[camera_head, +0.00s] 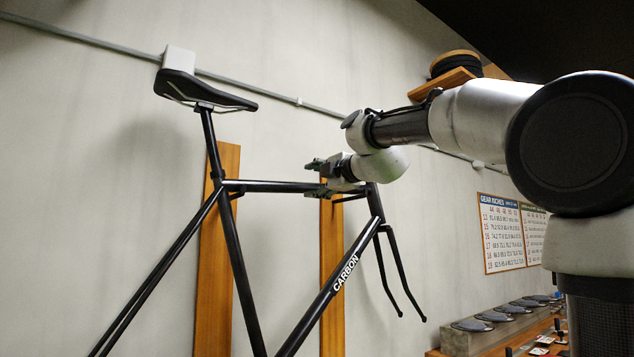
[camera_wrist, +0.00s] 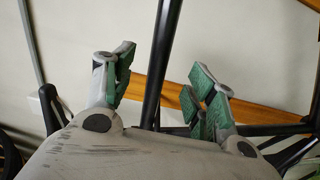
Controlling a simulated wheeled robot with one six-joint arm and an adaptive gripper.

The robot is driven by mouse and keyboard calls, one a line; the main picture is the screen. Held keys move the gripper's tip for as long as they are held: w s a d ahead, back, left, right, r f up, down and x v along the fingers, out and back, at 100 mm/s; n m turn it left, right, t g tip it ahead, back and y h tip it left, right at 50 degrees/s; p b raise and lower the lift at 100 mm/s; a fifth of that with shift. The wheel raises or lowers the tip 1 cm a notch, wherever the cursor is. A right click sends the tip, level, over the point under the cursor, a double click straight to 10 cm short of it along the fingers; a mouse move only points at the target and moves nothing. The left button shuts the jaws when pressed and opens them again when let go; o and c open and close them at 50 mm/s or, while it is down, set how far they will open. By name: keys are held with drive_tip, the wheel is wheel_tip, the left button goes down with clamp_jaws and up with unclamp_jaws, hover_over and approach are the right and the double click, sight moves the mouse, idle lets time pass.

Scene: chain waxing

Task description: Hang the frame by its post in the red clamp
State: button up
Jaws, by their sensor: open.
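The black bicycle frame (camera_head: 268,187) fills the middle of the head view, with a saddle (camera_head: 197,89) on top of its seat post (camera_head: 211,145) and a fork at the right. "CARBON" is written on its down tube. My gripper (camera_head: 322,172) is at the top tube, near the fork end. In the wrist view, my gripper (camera_wrist: 163,80) has its green-padded fingers apart, with a dark tube (camera_wrist: 162,55) running between them. Gaps show on both sides of the tube, so the fingers are not closed on it. No red clamp shows in either view.
Wooden boards (camera_head: 216,260) stand against the pale wall behind the frame. A wooden shelf (camera_head: 441,84) is at upper right, above a gear chart (camera_head: 502,235). A grey unit with round lids (camera_head: 505,318) sits on a bench at lower right.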

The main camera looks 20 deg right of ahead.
sight(299, 186)
drive_tip(key=shift+x, duration=5.45)
drive_tip(key=shift+f, duration=0.1)
